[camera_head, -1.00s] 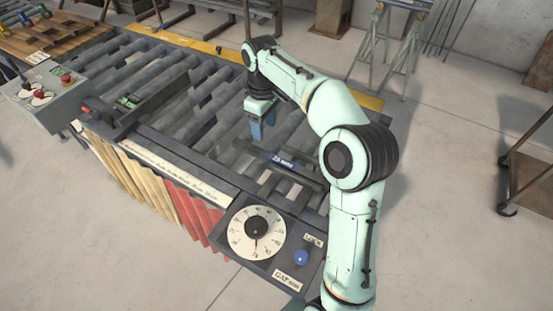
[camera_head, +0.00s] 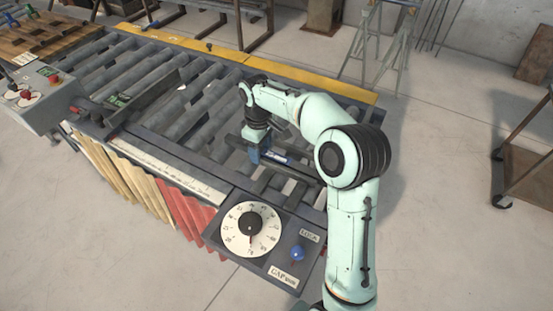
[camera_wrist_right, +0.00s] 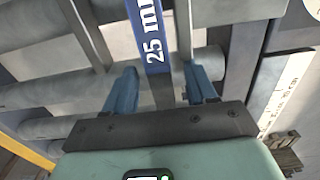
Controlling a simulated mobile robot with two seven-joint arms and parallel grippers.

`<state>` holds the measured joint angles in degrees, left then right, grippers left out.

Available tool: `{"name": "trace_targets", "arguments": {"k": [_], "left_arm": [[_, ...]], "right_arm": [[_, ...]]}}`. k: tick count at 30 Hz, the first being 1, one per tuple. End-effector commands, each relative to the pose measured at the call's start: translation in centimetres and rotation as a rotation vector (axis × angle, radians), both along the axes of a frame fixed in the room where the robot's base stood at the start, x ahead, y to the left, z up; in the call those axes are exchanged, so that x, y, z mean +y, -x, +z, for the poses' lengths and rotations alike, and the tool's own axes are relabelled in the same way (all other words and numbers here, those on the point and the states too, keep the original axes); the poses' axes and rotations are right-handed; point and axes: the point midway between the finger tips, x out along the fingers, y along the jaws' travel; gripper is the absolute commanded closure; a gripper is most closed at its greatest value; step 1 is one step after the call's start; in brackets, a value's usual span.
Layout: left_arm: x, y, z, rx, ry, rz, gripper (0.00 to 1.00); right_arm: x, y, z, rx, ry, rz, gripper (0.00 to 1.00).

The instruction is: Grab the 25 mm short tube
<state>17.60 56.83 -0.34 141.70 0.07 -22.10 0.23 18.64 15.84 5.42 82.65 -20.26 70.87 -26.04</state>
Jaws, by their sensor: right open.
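The 25 mm short tube shows in the right wrist view as a dark bar with a blue "25 mm" label (camera_wrist_right: 151,35). Its near end reaches down between my fingers. In the head view its blue and white label (camera_head: 277,157) shows just right of my right gripper (camera_head: 256,153), which hides part of it. My right gripper is open, with one blue finger on each side of the tube in the wrist view (camera_wrist_right: 161,85). A gap shows on both sides, and I cannot tell the depth. My left gripper is not in view.
The tube is over a roller conveyor (camera_head: 205,93) with grey rollers. A panel with a white dial (camera_head: 251,229) and blue lock knob (camera_head: 297,253) stands at the near end. A dark stop bar (camera_head: 145,100) crosses the rollers at left.

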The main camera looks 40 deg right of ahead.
Motion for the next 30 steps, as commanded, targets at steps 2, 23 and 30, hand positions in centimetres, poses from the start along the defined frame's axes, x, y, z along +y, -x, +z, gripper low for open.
{"name": "trace_targets", "arguments": {"k": [2,23,30], "left_arm": [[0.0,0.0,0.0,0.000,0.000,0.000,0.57],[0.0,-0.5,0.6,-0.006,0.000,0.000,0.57],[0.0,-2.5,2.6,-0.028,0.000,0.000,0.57]], "right_arm": [[0.0,0.0,0.1,0.000,0.000,0.000,0.44],[0.3,-1.1,1.2,-0.004,0.001,0.001,1.00],[1.4,-4.9,3.8,-0.006,-0.001,0.003,1.00]]}}
